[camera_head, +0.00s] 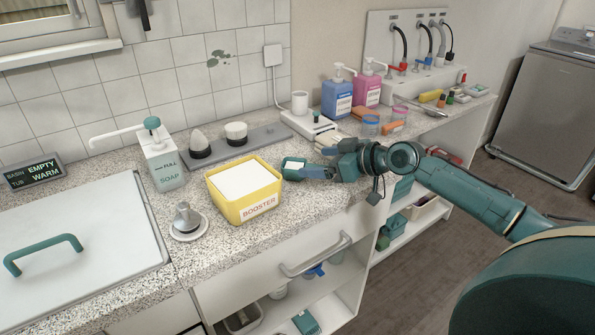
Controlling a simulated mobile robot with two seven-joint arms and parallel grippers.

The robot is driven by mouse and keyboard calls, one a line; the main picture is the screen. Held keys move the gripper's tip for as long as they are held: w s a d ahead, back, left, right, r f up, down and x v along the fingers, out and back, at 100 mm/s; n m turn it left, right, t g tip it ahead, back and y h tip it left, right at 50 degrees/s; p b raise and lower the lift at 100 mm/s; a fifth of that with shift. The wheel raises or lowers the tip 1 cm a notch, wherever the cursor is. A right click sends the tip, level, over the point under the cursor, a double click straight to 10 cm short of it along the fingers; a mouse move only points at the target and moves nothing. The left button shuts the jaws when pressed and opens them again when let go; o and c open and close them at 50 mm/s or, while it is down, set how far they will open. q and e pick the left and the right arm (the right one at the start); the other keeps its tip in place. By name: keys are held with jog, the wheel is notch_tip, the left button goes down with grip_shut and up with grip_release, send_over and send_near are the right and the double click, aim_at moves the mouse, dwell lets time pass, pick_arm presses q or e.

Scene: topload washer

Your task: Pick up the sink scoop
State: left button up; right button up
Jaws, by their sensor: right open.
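A small teal, cup-like thing with a pale top (293,164) sits on the speckled counter (235,238), just right of the yellow booster tub (244,205). It looks like the sink scoop, with a short teal part running right from it. My right gripper (328,162) reaches in from the right, low over the counter at that teal part. Its jaws are open; I cannot tell whether the part lies between them or whether they touch it. My left gripper is out of view.
Blue (337,96) and pink (367,87) bottles stand farther back. A drawer handle (316,256) sticks out below the counter edge.

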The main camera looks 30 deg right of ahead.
aim_at(306, 164)
jog(key=x, duration=0.2)
jog(key=f+p+x, duration=0.1)
jog(key=x, duration=0.2)
jog(key=shift+d, duration=0.15)
jog(key=c, duration=1.3)
